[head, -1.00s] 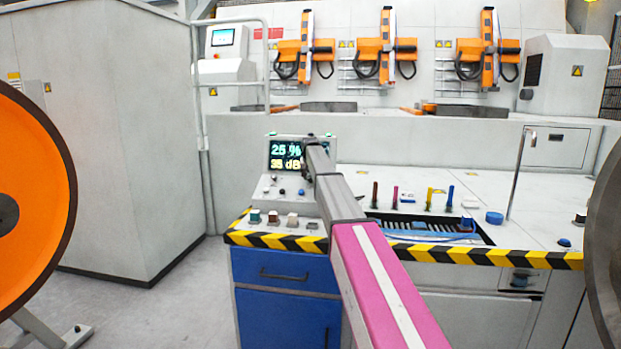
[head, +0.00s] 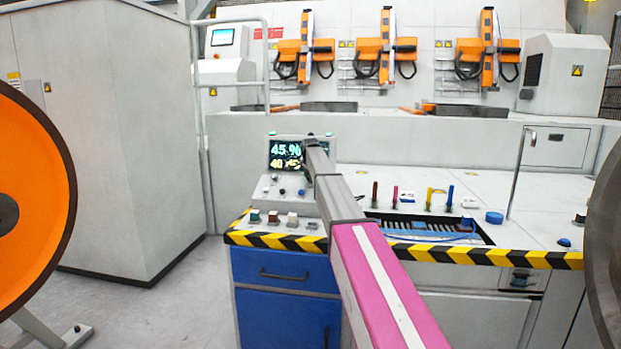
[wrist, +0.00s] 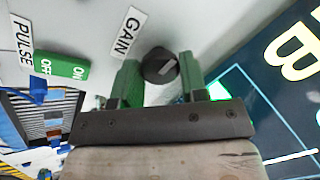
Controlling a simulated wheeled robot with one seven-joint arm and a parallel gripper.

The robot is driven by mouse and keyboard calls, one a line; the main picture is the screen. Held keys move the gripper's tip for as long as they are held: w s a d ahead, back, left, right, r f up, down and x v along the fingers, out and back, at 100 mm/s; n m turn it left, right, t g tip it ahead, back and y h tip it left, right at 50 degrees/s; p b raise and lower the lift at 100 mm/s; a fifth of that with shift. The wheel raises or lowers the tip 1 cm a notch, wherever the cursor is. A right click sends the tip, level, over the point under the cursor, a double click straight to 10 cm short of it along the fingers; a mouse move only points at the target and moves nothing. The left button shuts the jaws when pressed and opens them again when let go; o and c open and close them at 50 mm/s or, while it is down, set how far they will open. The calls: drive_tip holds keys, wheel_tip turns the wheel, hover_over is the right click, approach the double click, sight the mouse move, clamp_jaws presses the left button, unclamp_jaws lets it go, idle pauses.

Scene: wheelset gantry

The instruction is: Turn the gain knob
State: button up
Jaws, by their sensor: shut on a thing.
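The gain knob (wrist: 160,66) is black and round with a pale pointer mark. It sits beside the GAIN label (wrist: 129,32) in the wrist view. My gripper (wrist: 162,76) has green fingers, one on each side of the knob, and is shut on it. In the head view my arm hides the knob and the fingertips. The console display (head: 285,153) reads 45 % above a dB line that looks like 40, its end partly covered by my arm.
A green ON/OFF switch (wrist: 62,68) by the PULSE label lies left of the knob. Several small buttons (head: 273,217) line the console front. A blue cabinet (head: 285,275) stands below. An orange wheel (head: 40,170) is at the left and a dark wheel (head: 605,250) at the right.

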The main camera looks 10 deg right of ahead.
drive_tip(key=m, duration=0.4)
drive_tip(key=shift+m, duration=0.4)
idle(0.4)
drive_tip(key=o, duration=0.9)
drive_tip(key=shift+r, duration=0.15)
drive_tip(key=v, duration=1)
drive_tip(key=shift+s+a+r, duration=0.15)
drive_tip(key=shift+s+a, duration=0.05)
drive_tip(key=shift+s, duration=0.1)
